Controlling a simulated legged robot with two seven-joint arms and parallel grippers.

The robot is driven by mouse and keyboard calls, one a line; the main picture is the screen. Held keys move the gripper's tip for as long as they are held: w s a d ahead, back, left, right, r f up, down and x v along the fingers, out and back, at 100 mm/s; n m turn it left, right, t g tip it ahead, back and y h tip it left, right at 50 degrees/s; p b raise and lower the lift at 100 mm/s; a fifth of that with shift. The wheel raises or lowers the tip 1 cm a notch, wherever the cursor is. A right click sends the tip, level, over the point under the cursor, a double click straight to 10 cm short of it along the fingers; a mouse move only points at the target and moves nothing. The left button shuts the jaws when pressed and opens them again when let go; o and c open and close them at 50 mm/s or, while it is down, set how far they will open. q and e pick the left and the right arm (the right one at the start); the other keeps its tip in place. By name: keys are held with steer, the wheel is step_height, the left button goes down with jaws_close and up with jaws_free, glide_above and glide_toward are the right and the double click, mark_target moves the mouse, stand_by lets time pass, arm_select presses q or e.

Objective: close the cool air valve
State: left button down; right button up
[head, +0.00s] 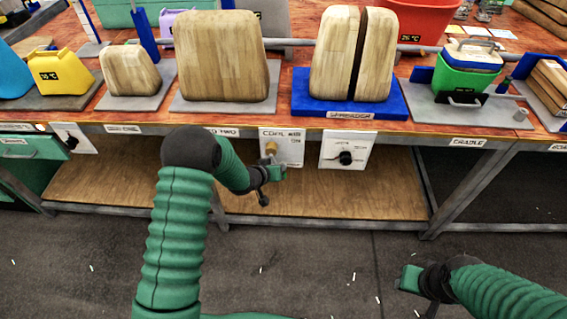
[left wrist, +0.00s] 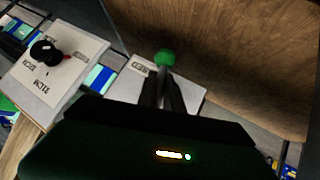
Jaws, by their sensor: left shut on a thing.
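The cool air valve panel (head: 290,150) is a white plate on the front edge of the table, with a small tan knob at its upper left. Only part of its label is readable. My left gripper (head: 272,176) is in front of the panel's lower left. In the left wrist view my left gripper's dark fingers (left wrist: 163,92) are closed together at a green round-ended piece (left wrist: 165,58) of the cool air valve, over the white plate. The fingers hide part of the valve. My right gripper (head: 424,284) hangs low above the floor at the right, apart from the panels; its fingers are unclear.
A second white panel (head: 347,151) with a black dial is right of the valve panel. A wooden shelf (head: 330,202) lies under the table. Above are wooden blocks (head: 222,58) and a blue shredder base (head: 350,108). The floor in front is open.

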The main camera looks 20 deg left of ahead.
arm_select(q)
steer(key=shift+s+a+f+m+g+y, duration=0.25)
steer(key=shift+a+m+g+y, duration=0.15)
steer(key=shift+a+y, duration=0.3)
steer(key=shift+s+a+f+m+g+y, duration=0.15)
steer(key=shift+s+a+m+g+y, duration=0.25)
steer(key=shift+y, duration=0.5)
steer(key=shift+w+a, duration=0.15)
steer(key=c, duration=1.5)
jaws_free()
steer(key=shift+w, duration=0.1)
steer(key=shift+r, duration=0.1)
steer(key=p+v, duration=0.3)
steer(key=v, duration=1.3)
steer(key=shift+s, duration=0.45)
